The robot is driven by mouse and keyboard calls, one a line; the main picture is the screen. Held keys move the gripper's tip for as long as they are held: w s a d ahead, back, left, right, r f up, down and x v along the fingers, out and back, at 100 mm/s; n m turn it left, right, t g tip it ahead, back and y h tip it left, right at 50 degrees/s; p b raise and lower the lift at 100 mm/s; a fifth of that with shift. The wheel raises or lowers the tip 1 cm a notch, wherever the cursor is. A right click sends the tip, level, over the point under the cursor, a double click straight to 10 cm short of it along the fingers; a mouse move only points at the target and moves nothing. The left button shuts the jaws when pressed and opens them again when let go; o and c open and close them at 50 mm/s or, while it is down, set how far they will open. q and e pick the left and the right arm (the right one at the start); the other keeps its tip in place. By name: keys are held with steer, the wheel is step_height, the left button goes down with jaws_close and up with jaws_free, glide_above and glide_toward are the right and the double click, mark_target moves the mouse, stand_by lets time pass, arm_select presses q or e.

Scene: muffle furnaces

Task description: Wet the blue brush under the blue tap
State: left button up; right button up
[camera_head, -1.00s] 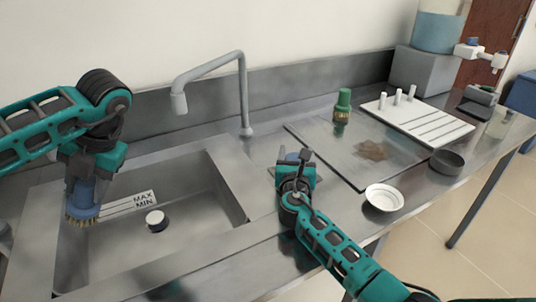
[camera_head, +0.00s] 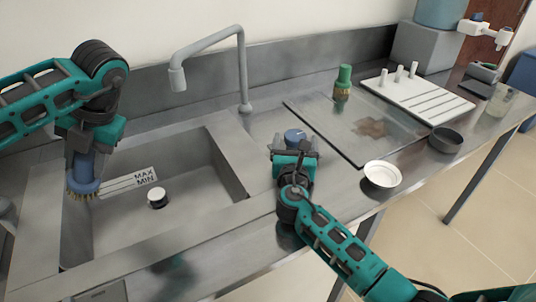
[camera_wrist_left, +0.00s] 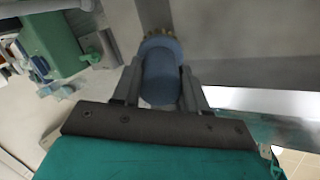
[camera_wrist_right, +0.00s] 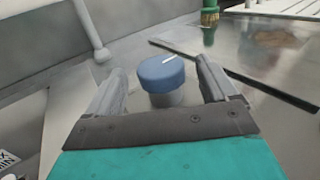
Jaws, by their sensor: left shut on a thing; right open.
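My left gripper (camera_head: 84,150) is shut on the blue brush (camera_head: 84,174), bristles down, over the left part of the sink (camera_head: 228,150), left of the faucet spout (camera_head: 177,79). The brush also shows between the fingers in the left wrist view (camera_wrist_left: 161,75). A blue tap knob (camera_head: 295,136) stands on the counter right of the sink. My right gripper (camera_head: 295,154) is open just in front of it; in the right wrist view the knob (camera_wrist_right: 162,73) sits between the spread fingers, without visible contact. I see no water from the spout.
A green brush (camera_head: 343,85) stands on a flat board (camera_head: 330,130) behind and right of my right gripper. A white dish (camera_head: 382,174) and a dark bowl (camera_head: 446,138) are near the front edge. A white slotted rack (camera_head: 430,100) lies at the back right.

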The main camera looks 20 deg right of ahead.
steer(key=v, duration=0.7)
steer(key=shift+s, duration=0.1)
